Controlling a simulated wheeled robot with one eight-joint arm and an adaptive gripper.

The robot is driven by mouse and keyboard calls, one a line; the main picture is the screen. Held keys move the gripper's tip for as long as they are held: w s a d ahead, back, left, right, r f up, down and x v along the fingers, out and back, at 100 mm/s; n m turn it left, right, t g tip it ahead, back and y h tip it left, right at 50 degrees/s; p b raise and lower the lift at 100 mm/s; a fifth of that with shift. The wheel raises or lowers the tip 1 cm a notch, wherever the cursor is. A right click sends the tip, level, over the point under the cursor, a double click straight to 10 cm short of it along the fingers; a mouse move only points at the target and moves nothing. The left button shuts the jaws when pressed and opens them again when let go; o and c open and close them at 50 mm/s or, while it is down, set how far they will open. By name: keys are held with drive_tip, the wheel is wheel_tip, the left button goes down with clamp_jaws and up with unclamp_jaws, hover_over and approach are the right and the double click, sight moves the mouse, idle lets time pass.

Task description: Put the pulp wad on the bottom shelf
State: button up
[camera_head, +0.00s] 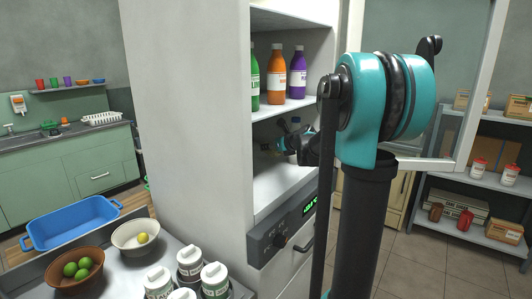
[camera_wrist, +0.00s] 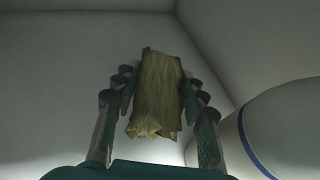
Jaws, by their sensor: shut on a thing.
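The pulp wad (camera_wrist: 160,85), a yellowish-brown fibrous block, is between the fingers of my gripper (camera_wrist: 157,95) in the wrist view. My gripper is shut on it, with fingers touching its two sides. In the head view my gripper (camera_head: 281,146) reaches into the lower compartment of the tall white cabinet (camera_head: 190,110). It is above the bottom shelf (camera_head: 272,190), whose front part is bare. The wad is too small and dark to make out clearly in the head view. My arm hides the right part of the compartment.
A white rounded container with a blue band (camera_wrist: 285,125) stands close to the right of my gripper. Green, orange and purple bottles (camera_head: 276,77) stand on the shelf above. The cabinet's left wall and a control panel (camera_head: 282,232) bound the compartment.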

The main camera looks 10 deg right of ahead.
sight(266, 151)
drive_tip(key=shift+w+a, duration=0.3)
drive_tip(key=shift+w, duration=0.45)
drive_tip(key=shift+w+a, duration=0.3)
drive_tip(key=shift+w, duration=0.4)
drive_tip(key=shift+w+a+f, duration=0.1)
drive_tip(key=shift+w+f, duration=0.1)
drive_tip(key=shift+w, duration=0.05)
drive_tip(key=shift+f, duration=1.55)
drive_tip(key=shift+f, duration=0.15)
drive_tip(key=o, duration=0.9)
drive_tip(key=shift+s+r, duration=0.25)
drive_tip(key=shift+s, duration=0.05)
drive_tip(key=v, duration=1.1)
drive_tip(key=shift+s+d+r, duration=0.1)
drive_tip(key=shift+s+d, duration=0.1)
drive_tip(key=shift+d, duration=0.05)
